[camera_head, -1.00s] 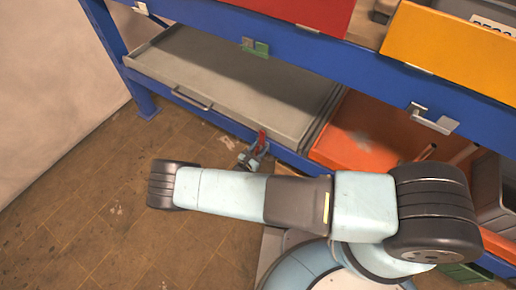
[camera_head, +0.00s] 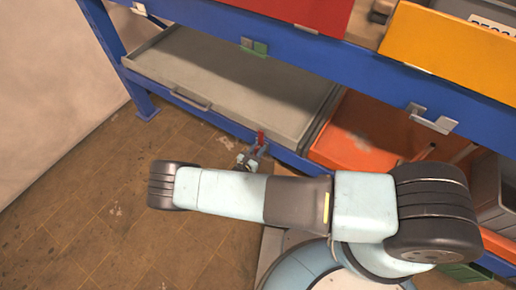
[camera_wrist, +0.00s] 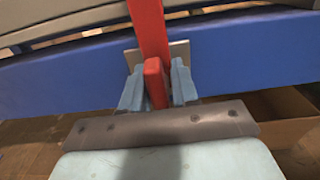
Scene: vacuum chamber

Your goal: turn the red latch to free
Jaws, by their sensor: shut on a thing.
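The red latch (camera_head: 261,138) is on the blue front beam of the rack, just below the right part of the grey drawer tray (camera_head: 225,75). In the wrist view, the red latch (camera_wrist: 150,30) runs up from between the fingers, with a light metal plate behind it. My gripper (camera_wrist: 157,85) is shut on the latch's lower end, one blue-grey finger on each side. In the head view, my gripper (camera_head: 256,154) is small and partly hidden behind my arm.
The blue beam (camera_wrist: 240,55) crosses behind the latch. An orange bin (camera_head: 360,140) stands to the right on the same shelf. A red bin (camera_head: 280,10) and a yellow bin (camera_head: 450,50) are above. The tiled floor (camera_head: 100,200) at left is clear.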

